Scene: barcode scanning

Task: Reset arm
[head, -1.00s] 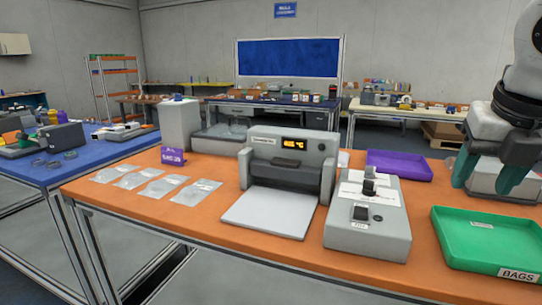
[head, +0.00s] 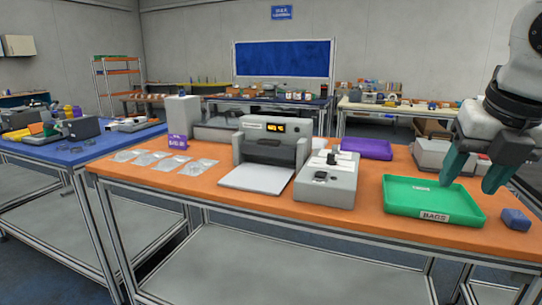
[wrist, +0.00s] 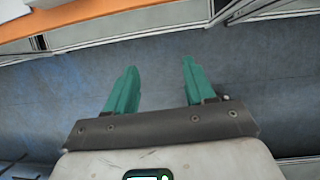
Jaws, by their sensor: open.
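My gripper (head: 468,180) is at the right of the head view, with its two green fingers apart and nothing between them. In that view it overlaps the right part of the green BAGS tray (head: 410,211). In the wrist view my gripper (wrist: 158,82) points at bare grey floor, with its fingers spread and empty.
An orange table (head: 122,189) holds a sealing machine (head: 270,147), a grey box with a switch (head: 327,188), a purple tray (head: 367,147), several clear bags (head: 160,160) and a blue block (head: 515,219). A blue table (head: 70,148) stands left. The orange table's edge (wrist: 85,22) shows in the wrist view.

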